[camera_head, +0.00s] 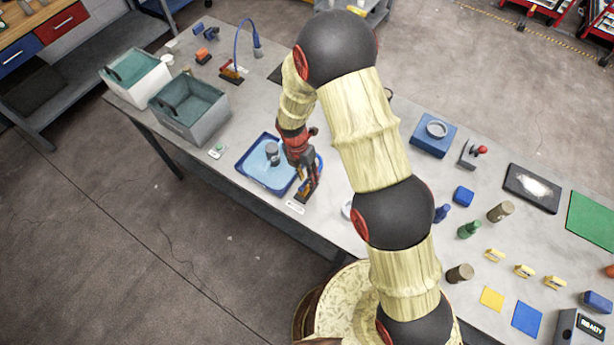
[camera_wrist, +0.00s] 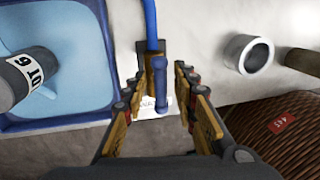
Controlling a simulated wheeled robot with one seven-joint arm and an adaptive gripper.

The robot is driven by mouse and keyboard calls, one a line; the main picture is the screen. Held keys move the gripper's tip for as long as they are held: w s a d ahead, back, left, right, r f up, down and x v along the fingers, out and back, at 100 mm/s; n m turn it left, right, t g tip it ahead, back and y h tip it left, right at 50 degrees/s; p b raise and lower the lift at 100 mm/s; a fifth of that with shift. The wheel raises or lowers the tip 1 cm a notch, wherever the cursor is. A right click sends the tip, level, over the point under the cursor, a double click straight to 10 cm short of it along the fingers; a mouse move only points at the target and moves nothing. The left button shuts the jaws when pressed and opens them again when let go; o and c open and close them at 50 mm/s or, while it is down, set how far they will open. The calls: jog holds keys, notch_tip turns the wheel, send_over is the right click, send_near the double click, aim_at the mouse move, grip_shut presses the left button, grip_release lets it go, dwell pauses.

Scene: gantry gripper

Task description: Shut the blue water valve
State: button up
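The blue water valve shows in the wrist view as a blue lever handle (camera_wrist: 160,88) below a blue pipe (camera_wrist: 151,22). A white label (camera_wrist: 152,103), partly hidden, lies behind the handle. My gripper (camera_wrist: 161,78) is open, with one finger on each side of the handle; I see gaps on both sides. In the head view my gripper (camera_head: 306,192) is low at the table's front edge, beside the blue tray. There, a bit of the blue pipe (camera_head: 320,162) shows behind my gripper, and the handle is mostly hidden.
A blue tray (camera_head: 242,164) with pale blue contents and a grey cylinder (camera_head: 272,150) is left of my gripper. In the wrist view a grey ring-shaped piece (camera_wrist: 248,54) lies to the right.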

jog(key=shift+c, duration=1.2)
jog(key=c, duration=0.4)
grip_shut()
jog(key=shift+m, duration=0.7)
jog(key=m+b, duration=0.1)
jog(key=m, duration=0.1)
jog(key=shift+d+m+y, duration=0.15)
jog(key=shift+m+y, duration=0.15)
jog(key=m+y+b, duration=0.1)
jog(key=m+b, duration=0.1)
jog(key=m, duration=0.3)
jog(key=shift+s+d+g, duration=0.1)
jog(key=shift+s+g, duration=0.05)
jog(key=shift+g, duration=0.25)
jog(key=m+b, duration=0.1)
jog(key=m, duration=0.4)
jog(key=shift+s+d+y+b, duration=0.1)
jog(key=shift+s+y+b, duration=0.1)
jog(key=shift+y+b, duration=0.2)
jog(key=shift+s+m+y+b, duration=0.2)
jog(key=shift+m+y+b, duration=0.35)
jog(key=shift+m, duration=1.35)
jog(key=shift+r+t, duration=0.1)
jog(key=shift+t, duration=0.2)
